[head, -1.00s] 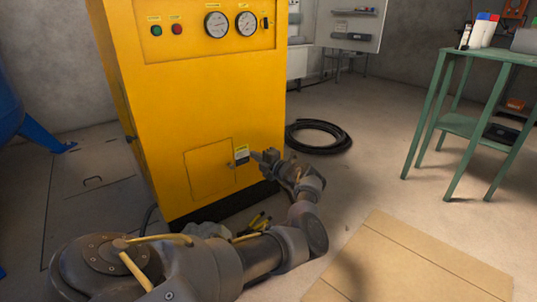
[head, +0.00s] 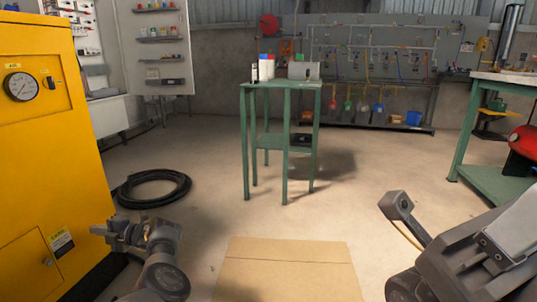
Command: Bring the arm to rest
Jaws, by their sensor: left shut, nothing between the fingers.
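My left gripper (head: 100,230) is at the lower left in the head view, at the end of my grey left arm. Its fingers point left toward the front of the yellow cabinet (head: 45,190), near the low door with a label. The fingers are shut with nothing between them. I cannot tell whether the fingertips touch the cabinet. My right arm shows at the lower right as grey links with a yellow cable. I can make out no right gripper fingers.
A black hose coil (head: 150,189) lies on the floor beyond my left gripper. A flat cardboard sheet (head: 290,270) lies in front of me. A green stand (head: 283,88) is in the middle, and a green workbench (head: 495,180) is at the right. Open floor lies between them.

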